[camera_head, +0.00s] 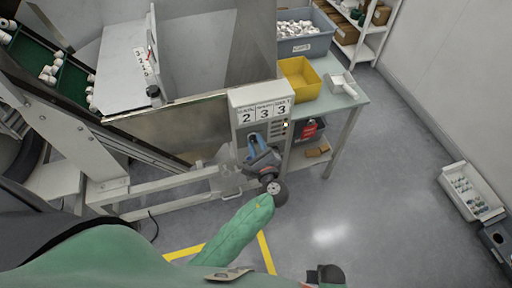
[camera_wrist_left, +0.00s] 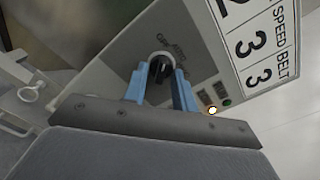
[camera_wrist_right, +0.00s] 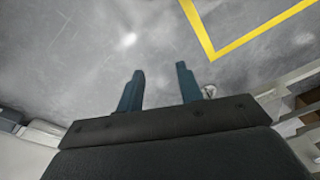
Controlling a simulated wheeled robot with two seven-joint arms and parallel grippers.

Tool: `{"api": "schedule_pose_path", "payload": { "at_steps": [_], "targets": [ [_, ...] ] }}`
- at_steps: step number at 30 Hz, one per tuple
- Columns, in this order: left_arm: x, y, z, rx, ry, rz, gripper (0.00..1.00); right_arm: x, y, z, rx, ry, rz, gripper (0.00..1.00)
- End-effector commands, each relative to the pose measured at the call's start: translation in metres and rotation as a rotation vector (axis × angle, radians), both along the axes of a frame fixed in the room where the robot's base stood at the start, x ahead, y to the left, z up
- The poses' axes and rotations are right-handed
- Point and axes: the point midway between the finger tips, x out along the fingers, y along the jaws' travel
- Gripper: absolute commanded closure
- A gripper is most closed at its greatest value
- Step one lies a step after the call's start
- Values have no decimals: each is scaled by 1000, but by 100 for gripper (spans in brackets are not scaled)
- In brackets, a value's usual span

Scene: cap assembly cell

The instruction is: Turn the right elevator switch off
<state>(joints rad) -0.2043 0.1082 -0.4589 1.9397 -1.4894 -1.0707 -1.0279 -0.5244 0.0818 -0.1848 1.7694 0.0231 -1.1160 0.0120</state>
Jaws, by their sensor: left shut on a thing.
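A grey control box (camera_head: 240,97) with number displays stands at the conveyor's end. Its black rotary switch (camera_wrist_left: 160,68), in a pale ring, shows in the left wrist view; in the head view my gripper hides it. My left gripper (camera_head: 256,146) is at the panel face. In the left wrist view its blue fingers (camera_wrist_left: 160,85) stand on either side of the switch knob and are shut on it. My right gripper (camera_wrist_right: 160,88) is open and empty, with bare floor beyond its fingers.
A small lit lamp (camera_wrist_left: 212,110) and a green button sit beside the switch. A side table (camera_head: 335,90) with a yellow bin (camera_head: 300,78) and a grey crate of white parts (camera_head: 305,45) stands right of the box. The floor at right is mostly clear.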

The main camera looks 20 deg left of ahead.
Motion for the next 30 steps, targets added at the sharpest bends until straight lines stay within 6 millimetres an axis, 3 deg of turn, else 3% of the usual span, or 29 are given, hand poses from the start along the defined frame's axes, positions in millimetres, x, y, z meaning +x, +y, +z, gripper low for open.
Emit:
{"api": "schedule_pose_path", "payload": {
  "at_steps": [9,25,26,29,30],
  "targets": [
    [0,0,0,-69,-48,1,96,12,7,43,8,-4,1,64],
    [0,0,1,-83,-57,1,96,13,8,52,10,-3,1,64],
    [0,0,1,-83,-57,1,71,13,8,52,10,-3,1,64],
    [0,0,1,-82,-57,1,52,13,8,52,10,-2,1,64],
    [0,0,1,-82,-57,1,52,13,8,52,10,-2,1,64]
  ]
}}
